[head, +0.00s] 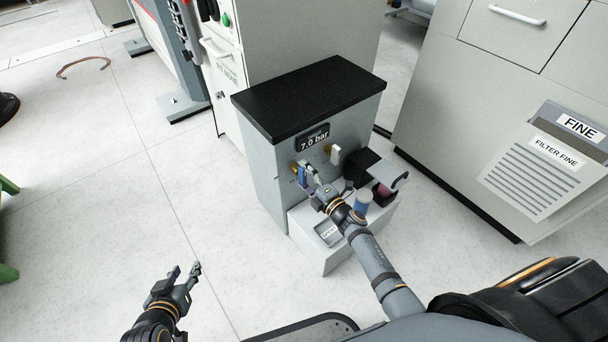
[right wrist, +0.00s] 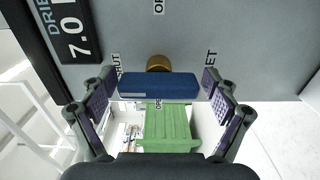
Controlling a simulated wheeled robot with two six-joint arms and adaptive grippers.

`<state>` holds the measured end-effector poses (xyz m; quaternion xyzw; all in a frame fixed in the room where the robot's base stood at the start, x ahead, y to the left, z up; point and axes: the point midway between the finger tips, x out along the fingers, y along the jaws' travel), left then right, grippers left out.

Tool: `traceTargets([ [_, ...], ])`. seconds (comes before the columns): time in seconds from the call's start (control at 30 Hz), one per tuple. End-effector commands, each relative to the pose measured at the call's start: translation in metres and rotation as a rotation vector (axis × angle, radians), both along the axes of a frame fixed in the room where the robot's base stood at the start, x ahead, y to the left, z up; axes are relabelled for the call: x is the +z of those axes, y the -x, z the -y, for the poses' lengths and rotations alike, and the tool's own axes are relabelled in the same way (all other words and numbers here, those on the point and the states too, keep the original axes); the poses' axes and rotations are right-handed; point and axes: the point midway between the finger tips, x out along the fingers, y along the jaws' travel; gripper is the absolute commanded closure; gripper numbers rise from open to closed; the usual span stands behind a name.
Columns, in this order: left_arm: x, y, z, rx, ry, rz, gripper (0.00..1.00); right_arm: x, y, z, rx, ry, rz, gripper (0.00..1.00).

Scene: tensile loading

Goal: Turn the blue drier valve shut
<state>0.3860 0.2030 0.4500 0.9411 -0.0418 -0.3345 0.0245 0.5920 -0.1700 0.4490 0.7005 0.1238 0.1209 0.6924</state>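The blue valve handle (head: 302,174) is on the front of a grey cabinet with a black top, below a 7.0 bar display (head: 313,138). In the right wrist view the blue handle (right wrist: 158,86) lies crosswise in front of its brass stem (right wrist: 158,63), near printed labels. My right gripper (head: 311,178) is at the handle. Its fingers (right wrist: 159,90) are spread, one beyond each end of the handle, with small gaps seeming to show. My left gripper (head: 184,271) is open and empty above the floor, far from the cabinet.
A white handle (head: 336,154) sits right of the blue one. A large grey unit (head: 450,130) marked FINE stands right. The floor at left is mostly clear.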

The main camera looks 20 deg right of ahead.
Motion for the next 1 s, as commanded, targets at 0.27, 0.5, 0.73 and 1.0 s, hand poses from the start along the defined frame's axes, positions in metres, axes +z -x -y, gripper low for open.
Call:
traceTargets([
  [0.27, 0.0, 0.0, 0.0, 0.0, 0.0, 0.001, 0.6, 0.001, 0.0, 0.0, 0.0, 0.0, 0.002, 0.02],
  [0.5, 0.0, 0.0, 0.0, 0.001, 0.001, -0.001, 0.6, 0.0, 0.015, 0.006, 0.0, 0.003, 0.0, 0.02],
  [0.73, 0.0, 0.0, 0.0, 0.0, 0.0, 0.0, 0.6, 0.0, 0.068, 0.024, 0.002, 0.003, -0.001, 0.02],
  [1.0, 0.0, 0.0, 0.0, 0.0, 0.0, 0.0, 0.6, 0.0, 0.108, 0.04, 0.001, 0.002, 0.0, 0.02],
])
